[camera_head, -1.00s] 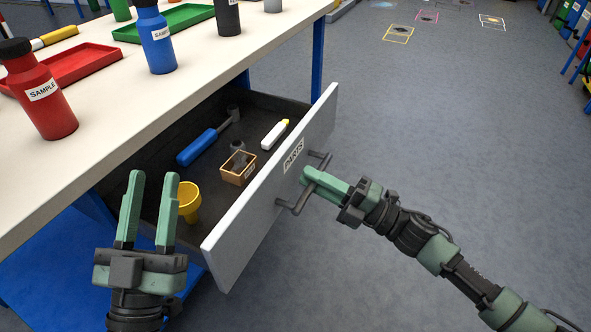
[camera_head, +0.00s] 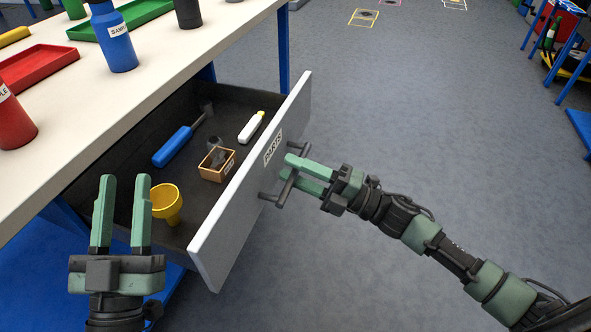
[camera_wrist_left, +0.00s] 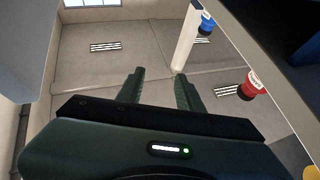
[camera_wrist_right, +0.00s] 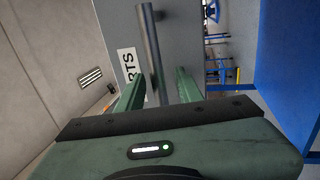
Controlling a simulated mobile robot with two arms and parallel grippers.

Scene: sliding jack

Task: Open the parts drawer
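The parts drawer (camera_head: 250,190), with a grey front labelled PARTS, stands pulled well out from under the workbench, and its contents show. Its dark bar handle (camera_head: 286,191) is on the outer face and also shows in the right wrist view (camera_wrist_right: 150,45). My right gripper (camera_head: 290,166) is open at the handle, its fingers apart on either side of the bar. Whether a finger touches the bar I cannot tell. My left gripper (camera_head: 125,180) is open and empty, in front of the bench's near side, left of the yellow cup.
The drawer holds a yellow cup (camera_head: 167,203), a small orange box (camera_head: 217,166), a blue-handled tool (camera_head: 173,146) and a white bottle (camera_head: 251,127). Bottles and trays stand on the workbench (camera_head: 170,75). The floor (camera_head: 420,120) right of the drawer is clear.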

